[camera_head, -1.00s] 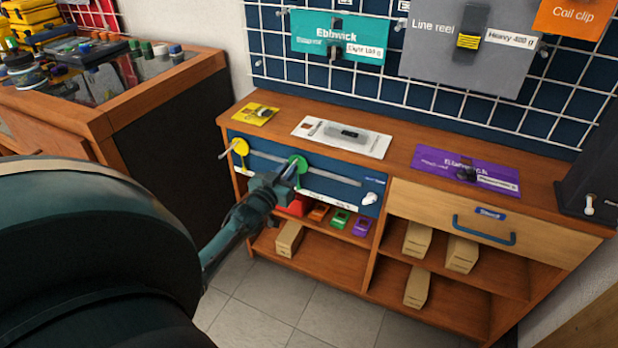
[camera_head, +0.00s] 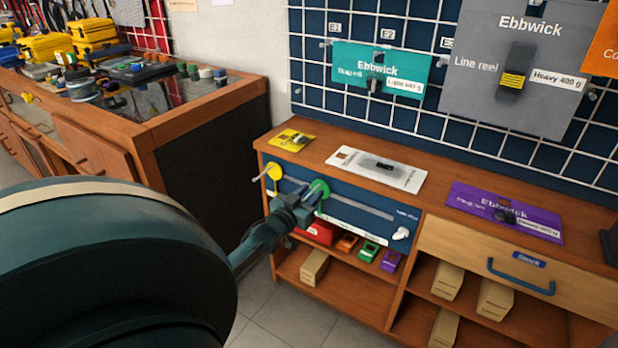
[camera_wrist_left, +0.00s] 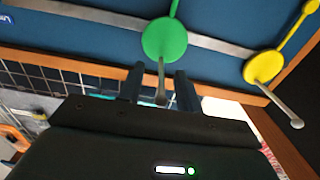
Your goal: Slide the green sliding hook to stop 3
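The green sliding hook (camera_head: 319,191) is a green disc with a grey peg, on the grey rail (camera_head: 362,207) of the blue panel. In the head view my left gripper (camera_head: 312,203) is at the green hook and partly hides it. In the left wrist view the green hook (camera_wrist_left: 165,40) is close ahead, its peg reaching between the fingers of my left gripper (camera_wrist_left: 160,88). The fingers are apart, with a gap on each side of the peg. Stop markings cannot be read. My right gripper is not in view.
A yellow hook (camera_head: 274,174) is left of the green one; it also shows in the left wrist view (camera_wrist_left: 263,66). A white knob (camera_head: 401,234) sits at the panel's right. Small coloured bins (camera_head: 369,250) stand below. The rail right of the green hook is clear.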

